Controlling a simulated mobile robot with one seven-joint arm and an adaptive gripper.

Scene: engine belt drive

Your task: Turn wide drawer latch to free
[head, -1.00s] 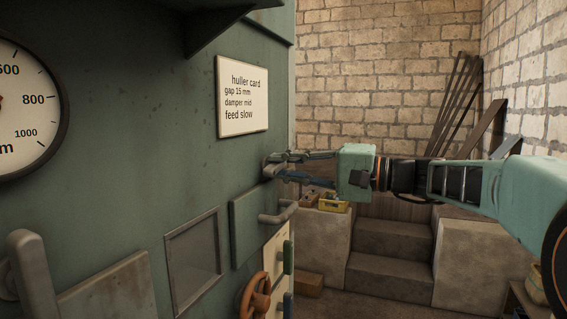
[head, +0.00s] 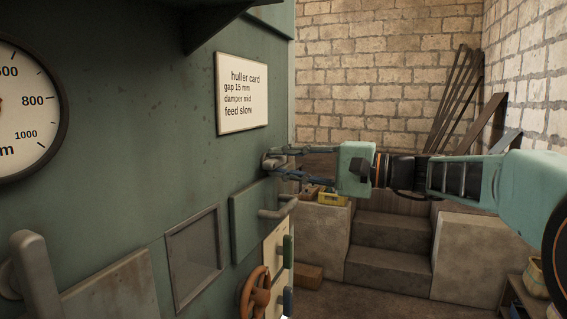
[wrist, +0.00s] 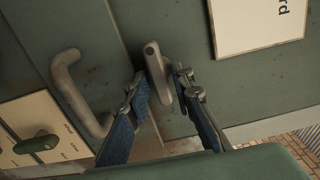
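The wide drawer latch (wrist: 157,72) is a grey lever with a rounded end on the green machine wall. In the head view the latch (head: 270,161) shows small, above a green drawer front (head: 245,221) with a bent grey handle (head: 276,211). That handle also shows at the left in the wrist view (wrist: 76,95). My gripper (wrist: 159,76) has one blue-padded finger on each side of the lever. The fingers stand apart, and small gaps seem to show beside the lever; firm contact cannot be made out. The gripper also shows in the head view (head: 283,164).
A huller card (head: 242,92) is on the wall above the latch. A rust-coloured handwheel (head: 256,292) and green-handled cream drawers (head: 278,250) are below. Stone steps (head: 390,245) lie behind my arm. The air right of the machine is open.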

